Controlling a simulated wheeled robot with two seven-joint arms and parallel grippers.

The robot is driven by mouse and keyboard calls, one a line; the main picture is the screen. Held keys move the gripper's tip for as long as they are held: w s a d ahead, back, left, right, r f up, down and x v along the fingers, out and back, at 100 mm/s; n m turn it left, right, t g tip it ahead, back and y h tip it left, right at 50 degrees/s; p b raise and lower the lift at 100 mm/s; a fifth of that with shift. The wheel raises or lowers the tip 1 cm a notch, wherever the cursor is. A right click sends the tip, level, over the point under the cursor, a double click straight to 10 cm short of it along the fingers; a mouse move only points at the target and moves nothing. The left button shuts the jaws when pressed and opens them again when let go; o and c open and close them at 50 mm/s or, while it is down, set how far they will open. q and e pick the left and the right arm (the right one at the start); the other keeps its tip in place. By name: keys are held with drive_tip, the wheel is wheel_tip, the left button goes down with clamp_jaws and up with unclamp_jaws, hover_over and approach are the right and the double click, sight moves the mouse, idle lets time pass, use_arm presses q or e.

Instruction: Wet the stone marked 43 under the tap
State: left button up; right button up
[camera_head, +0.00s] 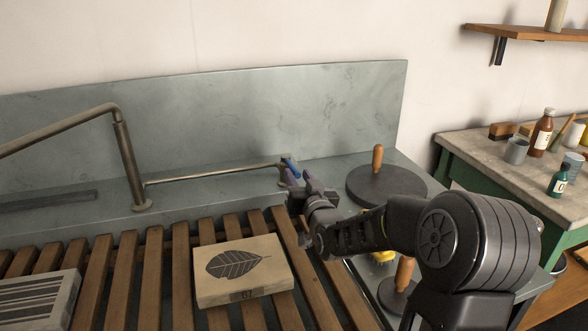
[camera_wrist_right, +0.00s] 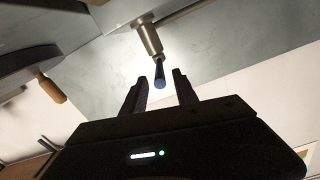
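A pale stone with a dark leaf drawing (camera_head: 242,262) lies on the wooden slats; its small front mark is too small to read surely. A grey striped stone (camera_head: 42,300) lies at the lower left, its mark not readable. The tap's bent pipe (camera_head: 130,160) rises behind the slats and runs out of view at left, so its outlet is hidden. A thin pipe leads right to a blue handle (camera_head: 290,165). My right gripper (camera_head: 299,176) is at this handle. In the right wrist view my open fingers (camera_wrist_right: 160,88) point at the blue handle (camera_wrist_right: 159,74), which appears between their tips. My left gripper is out of view.
A dark round disc with a wooden knob (camera_head: 386,187) lies right of the handle, and another wooden knob (camera_head: 404,272) shows behind my right arm. A bench (camera_head: 490,155) with bottles and cups stands at right. The grey backsplash (camera_head: 250,115) closes off the rear.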

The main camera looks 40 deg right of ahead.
sight(294, 167)
drive_tip(key=x, duration=0.4)
drive_tip(key=shift+w, duration=0.15)
drive_tip(key=shift+c, duration=0.4)
clamp_jaws()
idle(0.9)
